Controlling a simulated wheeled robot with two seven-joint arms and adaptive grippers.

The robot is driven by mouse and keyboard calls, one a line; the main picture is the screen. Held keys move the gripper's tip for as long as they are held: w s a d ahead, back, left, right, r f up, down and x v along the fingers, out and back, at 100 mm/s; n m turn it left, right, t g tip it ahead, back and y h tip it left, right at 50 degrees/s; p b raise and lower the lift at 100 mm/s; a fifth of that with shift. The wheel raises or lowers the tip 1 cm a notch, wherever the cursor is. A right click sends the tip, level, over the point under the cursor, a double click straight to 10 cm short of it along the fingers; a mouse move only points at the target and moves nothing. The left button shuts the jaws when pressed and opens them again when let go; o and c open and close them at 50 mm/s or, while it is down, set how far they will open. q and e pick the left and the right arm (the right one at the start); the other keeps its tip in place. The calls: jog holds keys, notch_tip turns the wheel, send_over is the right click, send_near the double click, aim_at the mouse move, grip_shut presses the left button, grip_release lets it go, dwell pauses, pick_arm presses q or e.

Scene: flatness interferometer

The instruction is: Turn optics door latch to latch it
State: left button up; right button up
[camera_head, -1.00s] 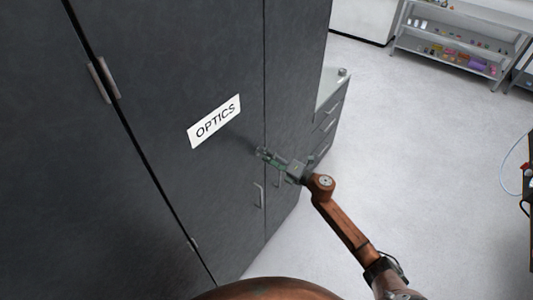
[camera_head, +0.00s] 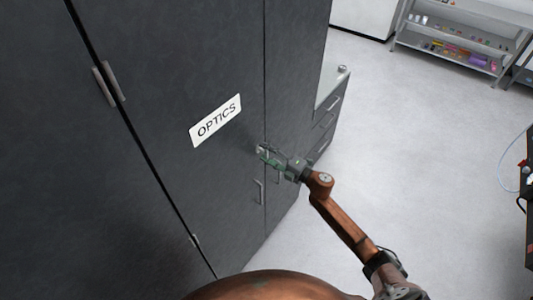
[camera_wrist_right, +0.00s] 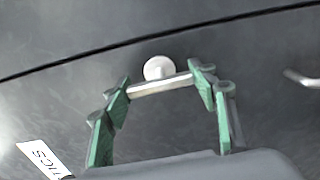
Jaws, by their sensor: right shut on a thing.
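The dark grey optics door carries a white OPTICS sign (camera_head: 216,120); the sign's corner also shows in the wrist view (camera_wrist_right: 44,158). The door latch, a pale bar with a round hub (camera_wrist_right: 159,68), is on the door close to the dark seam. In the wrist view the bar runs roughly along the seam. My right gripper (camera_head: 264,152) is at the door's right edge. In the wrist view its green fingers (camera_wrist_right: 163,85) are shut on the latch bar, one at each end. In the head view the gripper hides the latch. My left gripper is not in view.
Vertical handles (camera_head: 258,191) are on the cabinet fronts below the gripper and at the upper left (camera_head: 106,84). A drawer unit (camera_head: 326,116) stands beyond the cabinet. A shelf rack (camera_head: 460,35) is at the back right. The pale floor (camera_head: 430,150) between is clear.

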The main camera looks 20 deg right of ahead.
jog(key=shift+d, duration=0.1)
jog(key=o, duration=1.2)
jog(key=v, duration=1.2)
